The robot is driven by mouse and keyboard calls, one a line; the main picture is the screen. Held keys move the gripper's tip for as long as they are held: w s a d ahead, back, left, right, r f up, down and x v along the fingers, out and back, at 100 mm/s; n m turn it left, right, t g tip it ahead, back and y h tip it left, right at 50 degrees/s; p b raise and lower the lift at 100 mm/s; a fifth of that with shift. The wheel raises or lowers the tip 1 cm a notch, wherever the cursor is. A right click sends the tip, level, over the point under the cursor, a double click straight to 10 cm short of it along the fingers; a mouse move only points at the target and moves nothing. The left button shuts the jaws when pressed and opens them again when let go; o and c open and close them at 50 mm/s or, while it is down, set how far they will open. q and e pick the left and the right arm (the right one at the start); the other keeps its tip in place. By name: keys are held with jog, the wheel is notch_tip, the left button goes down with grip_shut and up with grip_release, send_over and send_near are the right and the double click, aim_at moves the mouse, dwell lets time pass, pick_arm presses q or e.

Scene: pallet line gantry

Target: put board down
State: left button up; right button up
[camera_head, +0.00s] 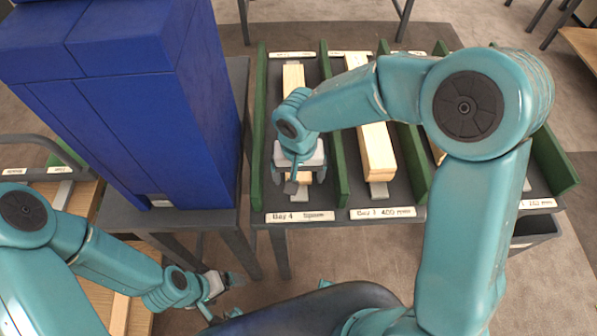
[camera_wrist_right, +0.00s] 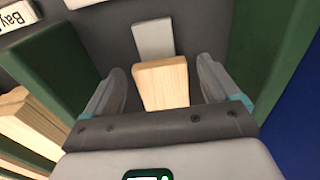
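A pale wooden board (camera_head: 293,76) lies lengthwise in Bay 4, between two green dividers. My right gripper (camera_head: 299,178) is over the board's near end and hides part of it. In the right wrist view the board's end (camera_wrist_right: 162,84) shows between the two fingers of my right gripper (camera_wrist_right: 163,78), with a gap on each side, so the gripper is open. A grey strip (camera_wrist_right: 153,38) sticks out past the board's end. My left gripper (camera_head: 222,284) hangs low, away from the bays; its finger opening is too small to tell.
Other boards (camera_head: 378,150) lie in the bay to the right, between green dividers (camera_head: 412,165). Bay labels (camera_head: 300,216) line the table's front edge. A tall blue cabinet (camera_head: 150,110) stands close on the left. My right arm covers the right bays.

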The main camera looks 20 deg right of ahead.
notch_tip(320, 180, up, 12)
jog(key=p, duration=0.1)
jog(key=shift+s+r, duration=0.2)
jog(key=shift+s, duration=0.05)
dwell(0.4)
dwell(0.4)
